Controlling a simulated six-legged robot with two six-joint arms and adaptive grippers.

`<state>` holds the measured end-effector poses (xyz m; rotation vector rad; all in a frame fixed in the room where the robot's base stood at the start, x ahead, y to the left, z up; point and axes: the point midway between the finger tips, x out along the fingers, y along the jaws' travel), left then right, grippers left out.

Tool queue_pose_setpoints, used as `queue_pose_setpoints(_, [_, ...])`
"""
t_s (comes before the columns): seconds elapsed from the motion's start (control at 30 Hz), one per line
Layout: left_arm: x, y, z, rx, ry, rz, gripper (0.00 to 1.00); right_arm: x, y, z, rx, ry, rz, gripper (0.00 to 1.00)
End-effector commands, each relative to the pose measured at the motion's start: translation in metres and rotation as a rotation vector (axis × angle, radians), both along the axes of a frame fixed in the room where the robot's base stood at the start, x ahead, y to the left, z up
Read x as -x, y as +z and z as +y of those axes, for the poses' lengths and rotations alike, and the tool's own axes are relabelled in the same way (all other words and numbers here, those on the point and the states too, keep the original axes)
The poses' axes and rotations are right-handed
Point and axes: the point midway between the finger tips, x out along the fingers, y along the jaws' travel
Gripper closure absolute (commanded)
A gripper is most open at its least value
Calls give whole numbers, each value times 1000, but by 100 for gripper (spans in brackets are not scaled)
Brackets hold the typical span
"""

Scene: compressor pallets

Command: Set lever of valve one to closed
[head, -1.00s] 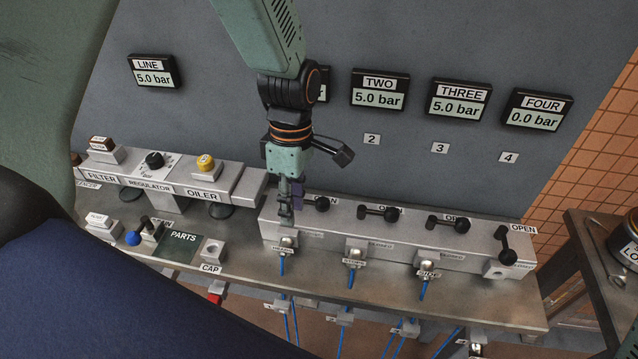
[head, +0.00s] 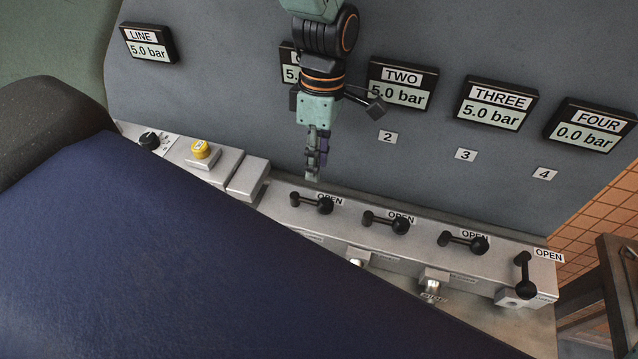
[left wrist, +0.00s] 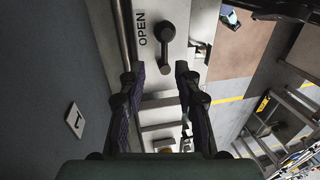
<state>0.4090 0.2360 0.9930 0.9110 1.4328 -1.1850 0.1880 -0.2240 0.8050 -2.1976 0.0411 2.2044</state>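The valve one lever (head: 312,203) is black with a ball knob. My left gripper (head: 313,178) hangs pointing down, above and slightly behind this lever in the head view. The lever (left wrist: 165,45) shows just beyond the fingertips there, next to the OPEN label; I see no contact. The gauge of valve one (head: 288,65) is partly hidden by my left arm. My right gripper is not in view.
Levers two (head: 386,222) and three (head: 463,243) also lie sideways; lever four (head: 524,275) points across the block. Gauges TWO (head: 402,83) and THREE (head: 495,105) read 5.0 bar, FOUR (head: 590,125) 0.0 bar.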

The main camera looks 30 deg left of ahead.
Motion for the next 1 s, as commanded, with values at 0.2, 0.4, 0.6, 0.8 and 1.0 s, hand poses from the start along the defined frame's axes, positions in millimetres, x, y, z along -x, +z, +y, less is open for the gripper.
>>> queue_pose_setpoints(0.2, [11, -34, -2, -1, -2, 5, 67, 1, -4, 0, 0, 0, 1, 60])
queue_pose_setpoints(0.4, [16, -60, -4, -1, -1, 2, 67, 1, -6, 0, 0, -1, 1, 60])
queue_pose_setpoints(0.6, [16, -70, -5, -1, -1, 0, 67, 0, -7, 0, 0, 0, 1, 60])
queue_pose_setpoints(0.8, [14, -71, -6, -1, -2, 0, 67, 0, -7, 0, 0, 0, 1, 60])
queue_pose_setpoints(1.0, [14, -71, -5, -1, -1, 0, 81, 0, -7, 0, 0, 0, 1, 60])
